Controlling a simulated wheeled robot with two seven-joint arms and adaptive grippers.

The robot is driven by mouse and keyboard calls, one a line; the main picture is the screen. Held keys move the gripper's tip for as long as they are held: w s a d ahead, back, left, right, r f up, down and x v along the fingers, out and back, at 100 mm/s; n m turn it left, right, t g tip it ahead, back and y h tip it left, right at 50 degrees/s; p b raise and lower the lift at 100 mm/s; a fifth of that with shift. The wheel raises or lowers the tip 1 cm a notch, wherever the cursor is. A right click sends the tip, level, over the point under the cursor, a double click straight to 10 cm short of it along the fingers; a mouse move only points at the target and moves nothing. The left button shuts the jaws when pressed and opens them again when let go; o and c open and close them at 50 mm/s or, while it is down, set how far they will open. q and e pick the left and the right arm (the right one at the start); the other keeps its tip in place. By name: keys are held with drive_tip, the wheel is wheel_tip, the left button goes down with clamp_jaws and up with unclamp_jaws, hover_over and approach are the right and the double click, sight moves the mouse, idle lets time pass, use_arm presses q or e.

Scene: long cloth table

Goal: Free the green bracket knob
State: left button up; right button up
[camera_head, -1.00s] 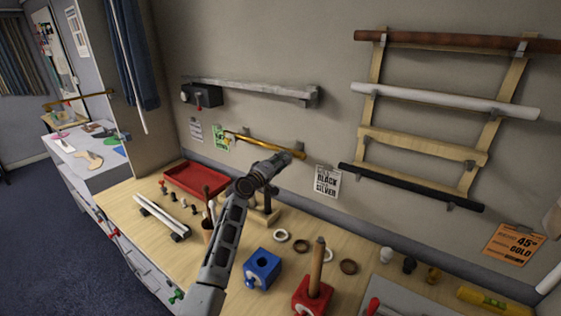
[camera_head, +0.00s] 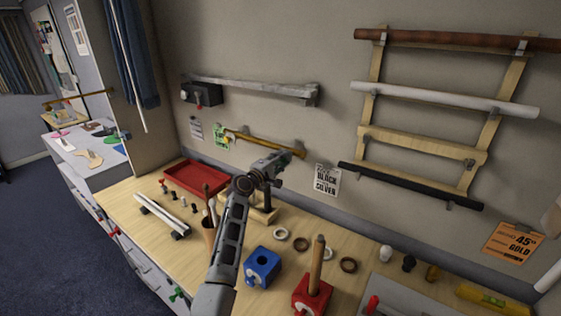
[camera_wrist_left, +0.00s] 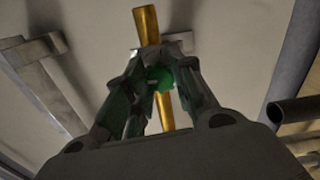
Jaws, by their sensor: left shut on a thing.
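The green bracket knob (camera_wrist_left: 158,79) shows in the left wrist view between my left gripper's fingers, in front of a gold rod (camera_wrist_left: 147,27). The gold rod (camera_head: 262,140) lies along the wall in the head view, its right end close to my gripper. My left gripper (camera_head: 284,160) reaches up to the wall by that right end and is shut on the green knob. The fingers hide part of the knob and rod, and in the head view the knob is hidden. My right gripper is not in view.
Below my left arm, the bench holds a red tray (camera_head: 195,178), a blue block (camera_head: 262,267), a red block (camera_head: 311,295) with an upright wooden rod, and several rings. A wall rack (camera_head: 423,147) with several rods is at right. A grey rail (camera_head: 255,87) runs above.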

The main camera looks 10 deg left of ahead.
use_arm(q)
drive_tip(key=o, duration=1.1)
drive_tip(key=shift+c, duration=0.2)
drive_tip(key=v, duration=1.2)
drive_tip(key=shift+s+a+f, duration=0.1)
drive_tip(key=shift+f, duration=0.05)
idle(0.4)
